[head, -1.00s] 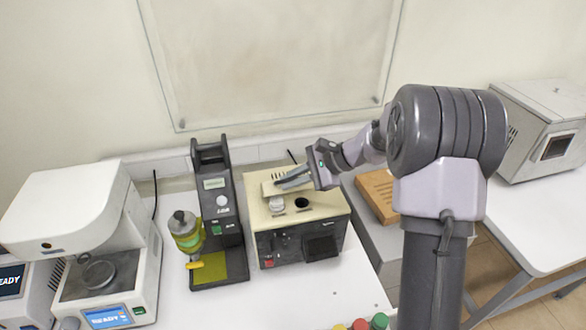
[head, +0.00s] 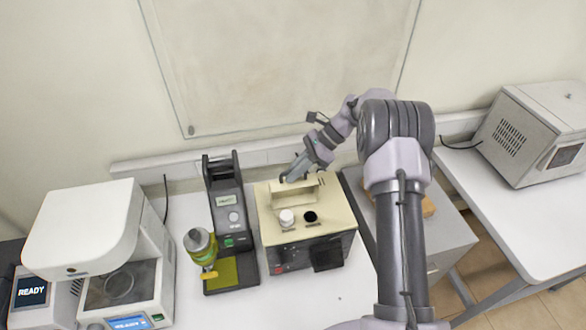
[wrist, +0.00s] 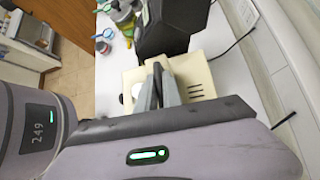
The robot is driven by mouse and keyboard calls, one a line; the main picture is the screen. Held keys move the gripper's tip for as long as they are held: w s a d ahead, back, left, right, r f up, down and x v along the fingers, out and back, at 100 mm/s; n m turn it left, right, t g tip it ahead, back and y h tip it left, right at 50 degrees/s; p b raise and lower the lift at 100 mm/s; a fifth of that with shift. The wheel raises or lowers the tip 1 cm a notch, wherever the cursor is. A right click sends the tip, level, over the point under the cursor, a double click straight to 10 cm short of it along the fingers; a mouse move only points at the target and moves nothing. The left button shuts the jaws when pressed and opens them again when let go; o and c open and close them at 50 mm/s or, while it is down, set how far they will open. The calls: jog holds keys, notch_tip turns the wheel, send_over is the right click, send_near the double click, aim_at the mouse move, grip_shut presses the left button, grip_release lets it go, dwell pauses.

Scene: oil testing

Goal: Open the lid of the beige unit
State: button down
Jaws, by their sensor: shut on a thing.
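The beige unit (head: 340,213) stands on the white table in the head view, with a white knob (head: 287,217) and a dark round opening (head: 310,216) on top. Its beige lid (head: 293,195) is raised at the back of the top, with its face towards the head camera. My gripper (head: 288,178) is at the lid's upper edge, reaching in from the back right. In the wrist view, my gripper (wrist: 160,82) is shut on the lid, and its fingers hide part of it. A slotted beige panel (wrist: 196,75) shows beside the fingers.
A black tester (head: 229,215) with a green-yellow bottle (head: 200,245) stands close to the unit's left. A white instrument (head: 95,225) is further left. The wall is close behind the unit. The table in front of it is clear.

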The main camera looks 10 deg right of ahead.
jog(key=shift+w+f, duration=0.1)
jog(key=shift+w, duration=0.1)
dwell(0.4)
jog(key=c, duration=1.8)
grip_release()
jog(key=shift+d, duration=0.1)
jog(key=p+v, duration=0.1)
jog(key=v, duration=1.6)
jog(key=shift+r, duration=0.2)
